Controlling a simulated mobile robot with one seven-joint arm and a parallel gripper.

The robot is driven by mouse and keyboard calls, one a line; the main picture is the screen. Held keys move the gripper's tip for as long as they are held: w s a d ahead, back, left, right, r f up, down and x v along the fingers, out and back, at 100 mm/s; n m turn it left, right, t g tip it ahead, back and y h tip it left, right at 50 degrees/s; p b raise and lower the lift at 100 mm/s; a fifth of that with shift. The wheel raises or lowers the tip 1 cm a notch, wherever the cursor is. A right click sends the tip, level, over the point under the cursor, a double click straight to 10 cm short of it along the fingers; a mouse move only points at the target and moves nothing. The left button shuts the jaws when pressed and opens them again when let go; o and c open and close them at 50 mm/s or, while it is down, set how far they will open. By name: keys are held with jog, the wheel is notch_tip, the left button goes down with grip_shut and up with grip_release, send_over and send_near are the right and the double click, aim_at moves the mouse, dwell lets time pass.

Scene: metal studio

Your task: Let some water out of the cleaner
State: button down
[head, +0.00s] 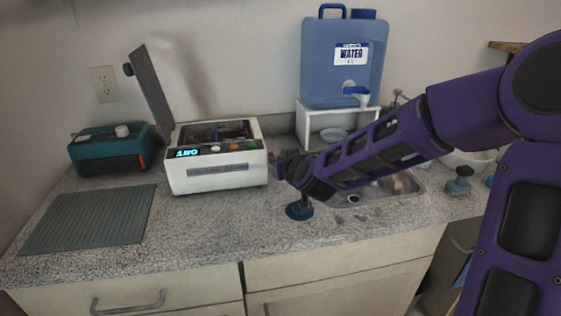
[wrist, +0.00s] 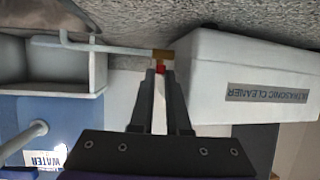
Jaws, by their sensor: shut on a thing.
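The ultrasonic cleaner (head: 218,172) is a white box on the counter, with its grey lid (head: 155,92) raised and a lit display reading 180. Its labelled wall (wrist: 250,75) shows upside down in the wrist view. A brass fitting (wrist: 162,55) with a small red handle (wrist: 160,69) sits beside the cleaner, with a pale pipe (wrist: 112,49) leading left from it. My gripper (wrist: 160,76) is shut on the red handle. In the head view my gripper (head: 279,169) is at the cleaner's right side, where my arm hides the valve. Water inside the cleaner cannot be made out.
A blue water jug (head: 342,75) stands on a white stand (head: 310,122) behind my arm. A sink (head: 408,190) lies below the arm. A round blue object (head: 299,211) sits in front of it. A teal device (head: 108,150) and grey mat (head: 90,220) are at the left.

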jog(key=shift+a, duration=0.1)
dwell(0.5)
jog(key=c, duration=0.9)
grip_release()
jog(key=shift+s, duration=0.1)
